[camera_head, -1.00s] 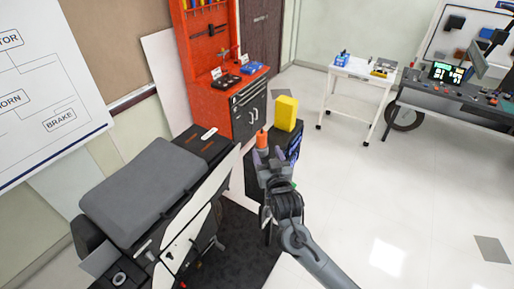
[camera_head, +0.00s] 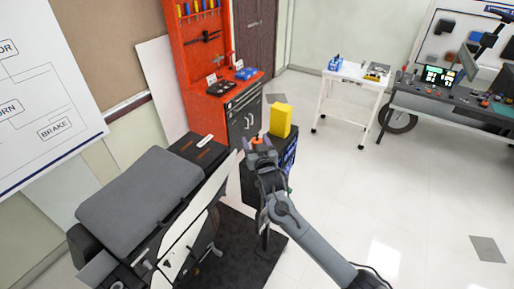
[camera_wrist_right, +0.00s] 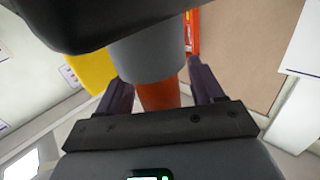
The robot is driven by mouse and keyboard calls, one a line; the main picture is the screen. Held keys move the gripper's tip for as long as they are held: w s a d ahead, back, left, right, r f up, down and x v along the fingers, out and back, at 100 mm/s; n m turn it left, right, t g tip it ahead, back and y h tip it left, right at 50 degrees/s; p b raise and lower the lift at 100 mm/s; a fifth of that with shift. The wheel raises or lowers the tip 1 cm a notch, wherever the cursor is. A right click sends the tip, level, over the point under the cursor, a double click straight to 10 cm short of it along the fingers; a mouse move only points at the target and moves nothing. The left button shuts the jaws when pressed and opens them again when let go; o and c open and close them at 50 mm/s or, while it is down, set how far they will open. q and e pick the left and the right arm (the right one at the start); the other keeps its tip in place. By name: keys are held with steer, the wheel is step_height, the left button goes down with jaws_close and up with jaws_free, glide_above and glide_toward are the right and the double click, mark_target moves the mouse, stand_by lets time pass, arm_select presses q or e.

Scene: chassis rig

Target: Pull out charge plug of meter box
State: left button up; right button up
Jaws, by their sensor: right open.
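The meter box (camera_head: 288,160) is a dark cabinet with a blue panel on its side, in the middle of the head view. An orange plug (camera_head: 258,140) shows at its top, mostly hidden behind my right gripper (camera_head: 261,149). In the right wrist view the plug's orange part (camera_wrist_right: 158,95) joins a grey cylinder (camera_wrist_right: 150,55). The open fingers of my right gripper (camera_wrist_right: 162,92) stand on either side of the orange part, with a gap visible on the right side. My left gripper is not in view.
A yellow block (camera_head: 281,120) stands on the box, close to the plug. A grey-seated vehicle (camera_head: 140,195) is to the left. A red tool cabinet (camera_head: 222,105) stands behind. A white cart (camera_head: 349,92) is farther right, with clear floor before it.

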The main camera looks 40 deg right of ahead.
steer(key=shift+c, duration=0.3)
steer(key=c, duration=1)
steer(key=shift+c, duration=0.2)
